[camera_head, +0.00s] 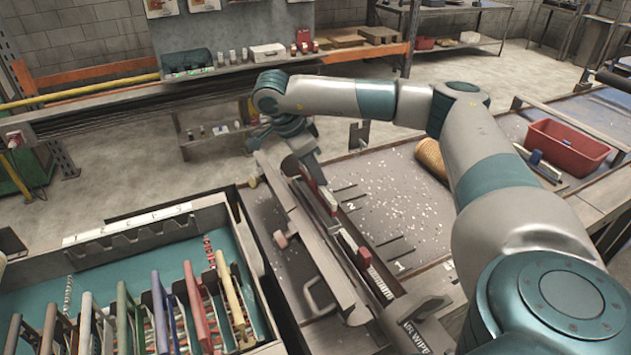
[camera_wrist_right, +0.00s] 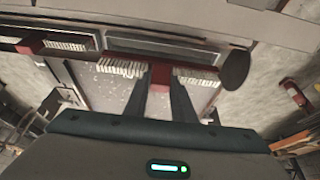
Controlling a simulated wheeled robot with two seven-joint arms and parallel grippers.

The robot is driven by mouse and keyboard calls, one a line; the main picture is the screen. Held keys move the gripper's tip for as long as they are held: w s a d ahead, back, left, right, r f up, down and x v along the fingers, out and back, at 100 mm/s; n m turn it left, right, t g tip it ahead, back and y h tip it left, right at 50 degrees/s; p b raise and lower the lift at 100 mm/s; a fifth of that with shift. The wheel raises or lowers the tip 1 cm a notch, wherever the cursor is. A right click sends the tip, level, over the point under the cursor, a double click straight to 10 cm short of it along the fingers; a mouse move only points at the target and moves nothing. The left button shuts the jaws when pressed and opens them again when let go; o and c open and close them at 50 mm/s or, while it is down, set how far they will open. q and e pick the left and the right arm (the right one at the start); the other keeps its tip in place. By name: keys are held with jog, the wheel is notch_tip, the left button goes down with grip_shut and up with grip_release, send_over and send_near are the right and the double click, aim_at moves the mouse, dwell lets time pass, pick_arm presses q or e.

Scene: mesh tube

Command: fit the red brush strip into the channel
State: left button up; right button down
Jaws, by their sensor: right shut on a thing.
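My right gripper (camera_head: 312,178) is at the far part of the long grey bar fixture. It is shut on a red brush strip (camera_head: 327,198), which lies along the fixture. In the right wrist view my fingers (camera_wrist_right: 174,95) close around the strip's red middle block (camera_wrist_right: 160,76), with white bristles (camera_wrist_right: 120,68) to both sides. A long rail with a slot (camera_wrist_right: 165,46), perhaps the channel, runs beside the strip; whether the strip sits in it I cannot tell. A second red-blocked strip with white bristles (camera_head: 379,281) lies nearer along the fixture. My left gripper is not in view.
A rack (camera_head: 100,250) at the left holds several coloured-handled strips. The speckled bench top (camera_head: 400,200) with marks 1 and 2 is mostly clear. A tan roll (camera_head: 431,158) and a red bin (camera_head: 568,148) stand to the right. A WIPE-labelled part (camera_head: 420,325) is in front.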

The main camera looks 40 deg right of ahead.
dwell(0.3)
jog(key=shift+f+p, duration=0.95)
jog(key=shift+f, duration=1.1)
jog(key=c, duration=1.5)
grip_release()
jog(key=shift+r, duration=0.15)
jog(key=shift+w+a+r+b, duration=0.15)
jog(key=shift+a+r+b, duration=0.15)
jog(key=shift+r+b, duration=0.2)
jog(key=s+b+v, duration=0.1)
jog(key=b+v, duration=0.2)
jog(key=v, duration=0.3)
send_near(313, 181)
jog(key=shift+r+p, duration=0.1)
jog(key=shift+p, duration=0.3)
